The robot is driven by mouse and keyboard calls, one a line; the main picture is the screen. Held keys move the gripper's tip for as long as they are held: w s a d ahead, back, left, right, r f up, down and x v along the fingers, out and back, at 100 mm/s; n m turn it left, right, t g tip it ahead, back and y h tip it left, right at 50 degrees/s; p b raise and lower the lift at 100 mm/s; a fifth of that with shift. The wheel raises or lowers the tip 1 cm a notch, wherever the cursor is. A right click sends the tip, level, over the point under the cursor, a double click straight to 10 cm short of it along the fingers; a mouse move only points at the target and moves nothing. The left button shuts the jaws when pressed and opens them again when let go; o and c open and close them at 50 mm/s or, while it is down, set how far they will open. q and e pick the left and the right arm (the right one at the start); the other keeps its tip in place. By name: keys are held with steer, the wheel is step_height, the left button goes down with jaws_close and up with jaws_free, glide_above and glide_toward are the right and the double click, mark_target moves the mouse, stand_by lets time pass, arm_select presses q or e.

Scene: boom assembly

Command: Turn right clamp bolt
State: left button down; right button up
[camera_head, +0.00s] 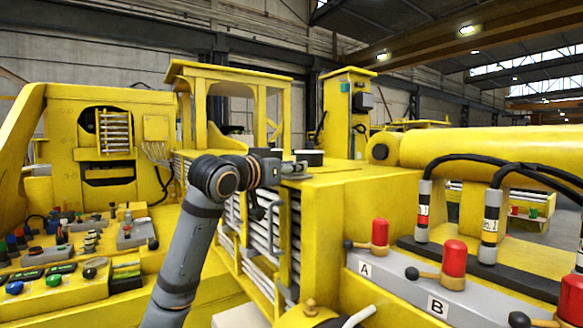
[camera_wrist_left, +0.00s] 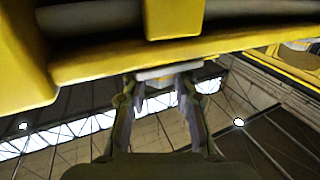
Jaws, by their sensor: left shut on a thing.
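My left gripper (camera_head: 294,170) is at the edge of the yellow machine housing (camera_head: 345,178), just left of and below a short dark cylinder with a pale top (camera_head: 308,157). In the left wrist view my left gripper (camera_wrist_left: 155,85) has its two fingers on either side of a small pale part, which looks like the clamp bolt (camera_wrist_left: 156,73). It is shut on this part, right under a yellow edge. Above it a yellow block (camera_wrist_left: 173,18) crosses a dark bar (camera_wrist_left: 95,17). The fingers hide most of the bolt in the head view. My right gripper is not in view.
A grey handle (camera_head: 273,235) and louvred side panels stand below my left arm. Red-topped levers (camera_head: 453,262) and black hoses (camera_head: 470,158) are at the right. A control console (camera_head: 75,262) with coloured buttons fills the lower left.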

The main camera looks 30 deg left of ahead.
arm_select(q)
steer(key=shift+a+m+h, duration=0.15)
steer(key=shift+m+h, duration=0.25)
steer(key=shift+h, duration=0.2)
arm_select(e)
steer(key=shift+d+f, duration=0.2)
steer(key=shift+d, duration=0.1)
